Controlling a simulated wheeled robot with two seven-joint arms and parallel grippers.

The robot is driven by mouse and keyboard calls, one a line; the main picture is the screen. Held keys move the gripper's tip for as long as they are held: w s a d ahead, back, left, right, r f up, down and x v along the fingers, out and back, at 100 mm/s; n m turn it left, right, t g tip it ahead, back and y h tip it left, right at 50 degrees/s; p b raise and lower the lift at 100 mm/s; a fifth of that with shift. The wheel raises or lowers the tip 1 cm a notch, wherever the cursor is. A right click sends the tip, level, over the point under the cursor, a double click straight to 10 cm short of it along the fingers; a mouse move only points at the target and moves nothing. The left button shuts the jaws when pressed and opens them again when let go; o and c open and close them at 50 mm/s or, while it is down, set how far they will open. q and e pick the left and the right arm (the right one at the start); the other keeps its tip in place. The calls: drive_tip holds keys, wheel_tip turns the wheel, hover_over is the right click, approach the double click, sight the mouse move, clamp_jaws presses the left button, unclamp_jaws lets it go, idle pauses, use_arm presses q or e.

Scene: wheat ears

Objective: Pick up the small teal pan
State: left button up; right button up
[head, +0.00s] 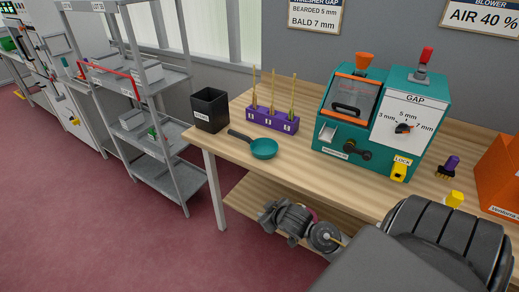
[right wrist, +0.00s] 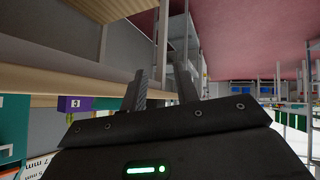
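The small teal pan (head: 264,148) lies flat on the wooden table (head: 300,170) near its front left edge, its dark handle pointing up-left. My right gripper (head: 272,216) is in front of the table, lower in the picture than the pan and apart from it. In the right wrist view its two fingers (right wrist: 158,88) stand apart with nothing between them. The pan cannot be made out in that view. My left gripper is in neither view.
Behind the pan stand a black bin (head: 211,109) and a purple rack (head: 270,120) holding wheat ears. A teal machine (head: 383,120) stands to its right. A grey metal shelf unit (head: 150,120) stands left of the table. The tabletop right around the pan is clear.

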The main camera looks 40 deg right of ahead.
sight(253, 151)
drive_tip(key=w+d+r+t, duration=0.4)
drive_tip(key=w+d+r, duration=0.6)
drive_tip(key=w+d, duration=0.15)
drive_tip(key=shift+h, duration=0.3)
drive_tip(key=x, duration=0.5)
drive_tip(key=shift+w+a+f+p, duration=0.25)
drive_tip(key=shift+w+p, duration=0.1)
drive_tip(key=shift+w, duration=0.2)
drive_tip(key=p+x, duration=0.1)
drive_tip(key=x, duration=0.2)
drive_tip(key=shift+w+f, duration=0.1)
drive_tip(key=shift+w, duration=0.15)
drive_tip(key=shift+w+d+f+p, duration=0.15)
drive_tip(key=shift+w+f+p, duration=0.15)
drive_tip(key=shift+w, duration=0.2)
clamp_jaws()
